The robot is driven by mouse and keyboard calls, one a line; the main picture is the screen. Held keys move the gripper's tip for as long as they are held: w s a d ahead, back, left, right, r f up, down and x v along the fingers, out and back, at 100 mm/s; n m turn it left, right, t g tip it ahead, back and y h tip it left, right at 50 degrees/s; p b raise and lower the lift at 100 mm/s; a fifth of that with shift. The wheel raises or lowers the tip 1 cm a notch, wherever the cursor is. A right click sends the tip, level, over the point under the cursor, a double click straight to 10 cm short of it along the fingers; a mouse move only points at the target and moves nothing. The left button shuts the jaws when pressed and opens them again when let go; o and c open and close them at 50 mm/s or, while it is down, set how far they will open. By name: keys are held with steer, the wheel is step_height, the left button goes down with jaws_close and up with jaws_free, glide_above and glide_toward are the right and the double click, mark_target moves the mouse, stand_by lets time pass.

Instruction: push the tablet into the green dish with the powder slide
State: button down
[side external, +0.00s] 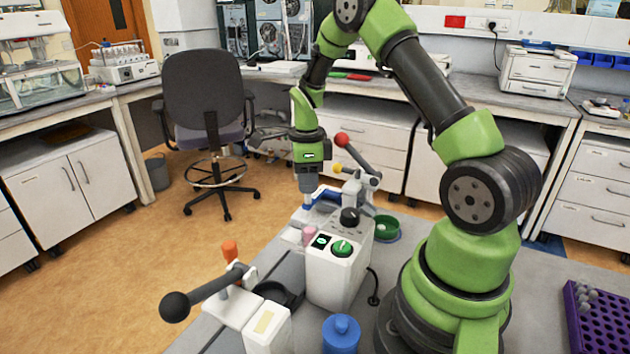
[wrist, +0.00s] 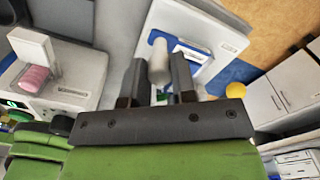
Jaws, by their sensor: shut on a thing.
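My gripper (side external: 307,203) points down at the far end of the bench, at the blue powder slide (side external: 325,195) of a white machine. In the wrist view its two dark fingers (wrist: 158,76) are shut on a pale grey upright knob (wrist: 158,55). The blue slide (wrist: 182,48) lies beside and under this knob on a white base. The green dish (side external: 385,229) stands to the right of the machine; its inside is partly visible. I cannot make out the tablet for certain. The green dish does not show in the wrist view.
A red-ball lever (side external: 342,139) and a yellow ball (side external: 337,168) rise close to my gripper. A white control box (side external: 335,280) stands nearer, by a pink cylinder (side external: 309,235).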

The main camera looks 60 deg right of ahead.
steer(key=shift+w, duration=1.55)
steer(key=c, duration=0.9)
jaws_free()
steer(key=shift+r, duration=0.15)
step_height(320, 180, up, 10)
steer(key=shift+f, duration=0.15)
